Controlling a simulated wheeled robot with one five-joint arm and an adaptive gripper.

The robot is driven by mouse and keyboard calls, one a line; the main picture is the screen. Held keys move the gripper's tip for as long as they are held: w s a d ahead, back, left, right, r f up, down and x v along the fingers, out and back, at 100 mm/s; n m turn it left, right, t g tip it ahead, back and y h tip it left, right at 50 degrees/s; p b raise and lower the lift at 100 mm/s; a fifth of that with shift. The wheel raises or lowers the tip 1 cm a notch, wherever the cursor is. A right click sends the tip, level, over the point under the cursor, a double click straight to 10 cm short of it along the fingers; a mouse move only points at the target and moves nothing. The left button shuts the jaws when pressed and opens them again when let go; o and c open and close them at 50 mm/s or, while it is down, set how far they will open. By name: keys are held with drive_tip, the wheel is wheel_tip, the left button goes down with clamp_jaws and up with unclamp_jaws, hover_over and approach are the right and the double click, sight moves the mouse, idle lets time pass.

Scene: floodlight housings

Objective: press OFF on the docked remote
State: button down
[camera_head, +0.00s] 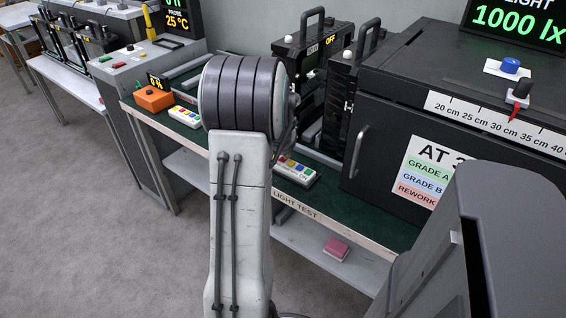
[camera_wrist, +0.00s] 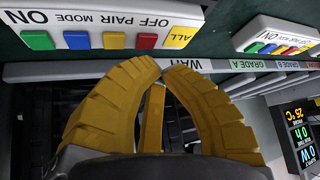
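Two white remotes with coloured buttons are on the green bench. One remote (camera_head: 296,171) is right of my arm in the head view. The other remote (camera_head: 185,117) is left, beside an orange box. I cannot tell which is docked. The wrist view is upside down. It shows the nearer remote (camera_wrist: 105,27) at upper left, with green, blue, orange, red and yellow buttons. The red button (camera_wrist: 146,41) lies by the word OFF. The farther remote (camera_wrist: 280,36) is at upper right. My gripper (camera_wrist: 160,69) has its yellow fingertips together, empty, apart from both remotes; the arm hides it in the head view.
The orange box (camera_head: 153,98) is at the bench's left end. A labelled edge strip (camera_wrist: 205,66) crosses the wrist view. A pink block (camera_head: 337,248) lies on the lower shelf.

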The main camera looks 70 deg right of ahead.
drive_tip(key=shift+f+b, duration=0.8)
drive_tip(key=shift+b, duration=0.1)
idle(2.4)
drive_tip(key=shift+r, duration=0.1)
drive_tip(key=shift+r+p, duration=0.45)
drive_tip(key=shift+r, duration=0.25)
idle(0.3)
drive_tip(key=shift+r+p, duration=1.75)
drive_tip(key=shift+r, duration=0.75)
